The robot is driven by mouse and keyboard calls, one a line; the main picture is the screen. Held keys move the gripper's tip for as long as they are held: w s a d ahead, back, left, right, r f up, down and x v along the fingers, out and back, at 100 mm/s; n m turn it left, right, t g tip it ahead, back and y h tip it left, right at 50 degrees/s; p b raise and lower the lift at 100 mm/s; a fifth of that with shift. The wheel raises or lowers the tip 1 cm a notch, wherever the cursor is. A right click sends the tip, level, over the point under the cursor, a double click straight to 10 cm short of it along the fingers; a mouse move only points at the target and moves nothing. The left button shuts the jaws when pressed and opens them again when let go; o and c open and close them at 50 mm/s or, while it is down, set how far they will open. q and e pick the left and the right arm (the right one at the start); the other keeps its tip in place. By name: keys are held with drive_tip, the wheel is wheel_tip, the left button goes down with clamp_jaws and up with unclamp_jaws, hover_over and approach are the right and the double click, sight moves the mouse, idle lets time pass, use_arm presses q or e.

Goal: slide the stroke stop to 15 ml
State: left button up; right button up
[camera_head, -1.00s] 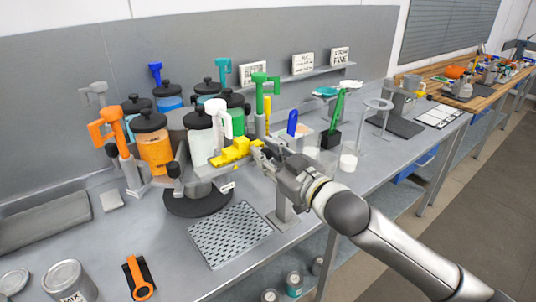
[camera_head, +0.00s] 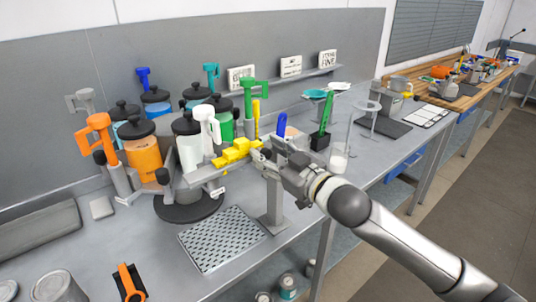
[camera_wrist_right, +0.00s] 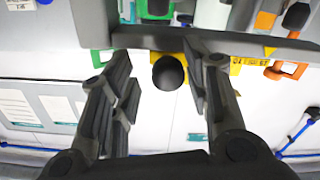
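A yellow sliding piece (camera_head: 237,151), which looks like the stroke stop, sits on a grey rail beside the jars. In the wrist view, yellow parts (camera_wrist_right: 235,66) with dark markings show behind a round black knob (camera_wrist_right: 168,73). My right gripper (camera_head: 262,153) is at the right end of the yellow piece. In the wrist view its two fingers (camera_wrist_right: 160,88) stand apart on either side of the knob, with a visible gap at each side. The scale marks are too small to read in the head view. My left gripper is out of view.
Jars with black lids, such as the orange one (camera_head: 142,152), and coloured pump handles stand behind the rail. A perforated tray (camera_head: 222,239) lies in front. A green-handled tool (camera_head: 326,112) and a white cup (camera_head: 339,160) stand to the right.

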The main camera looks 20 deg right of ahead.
drive_tip(key=shift+s+a, duration=0.1)
drive_tip(key=shift+s, duration=0.1)
drive_tip(key=shift+s, duration=0.25)
drive_tip(key=v, duration=1.1)
drive_tip(key=shift+d, duration=0.2)
